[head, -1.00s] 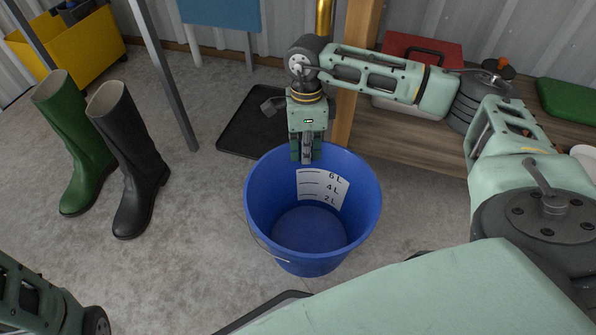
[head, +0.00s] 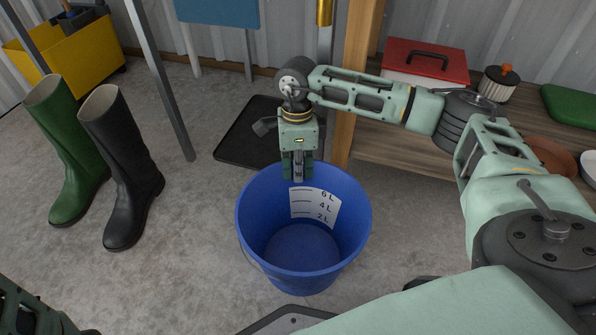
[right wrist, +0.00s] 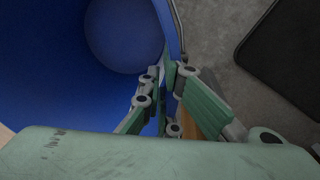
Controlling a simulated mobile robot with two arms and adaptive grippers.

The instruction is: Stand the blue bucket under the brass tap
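The blue bucket (head: 258,228) is upright and looks empty, with a white litre scale on its inner far wall. My right gripper (head: 299,176) points down at its far rim. In the right wrist view, the fingers (right wrist: 172,98) are closed on either side of the bucket wall (right wrist: 50,70). I cannot tell whether the bucket touches the floor. A brass-coloured piece (head: 324,12), which may be the brass tap, is cut off at the top edge, beyond the bucket. Part of my left arm shows at lower left; its gripper is out of view.
A black tray (head: 240,142) lies on the floor just behind the bucket. A wooden post and shelf (head: 400,152) stand behind and to the right, bearing a red toolbox (head: 425,62). Green (head: 65,150) and black (head: 125,165) boots stand left. The floor between boots and bucket is clear.

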